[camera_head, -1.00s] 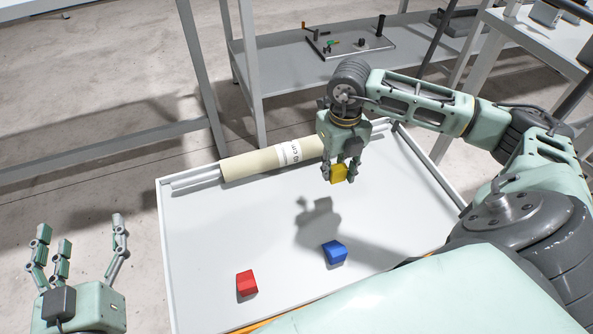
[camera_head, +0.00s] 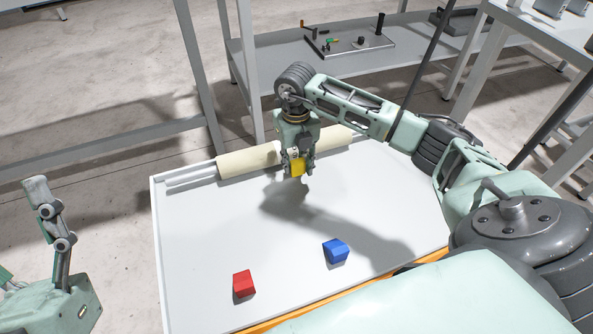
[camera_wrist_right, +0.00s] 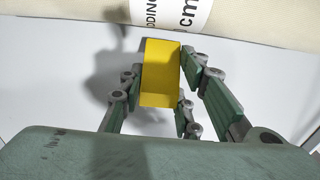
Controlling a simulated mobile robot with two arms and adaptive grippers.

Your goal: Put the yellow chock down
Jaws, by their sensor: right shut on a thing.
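The yellow chock (camera_head: 297,168) is held in my right gripper (camera_head: 299,167), above the white tray (camera_head: 200,245) and just in front of the cream roll. The right wrist view shows the chock (camera_wrist_right: 161,75) between the fingers of my right gripper (camera_wrist_right: 162,92), with the roll just beyond it. I cannot tell how large the gap under the chock is. A red chock (camera_head: 244,283) and a blue chock (camera_head: 335,250) lie on the tray's front part. My left gripper (camera_head: 25,240) is at the lower left, outside the tray, partly cut off, its fingers apart and empty.
The cream roll (camera_head: 247,160) lies along the tray's back edge on a rail, partly hidden by my right gripper. Grey frame posts (camera_head: 203,75) rise behind the tray. A shelf (camera_head: 270,70) behind holds a plate with small parts. The tray's middle and left are clear.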

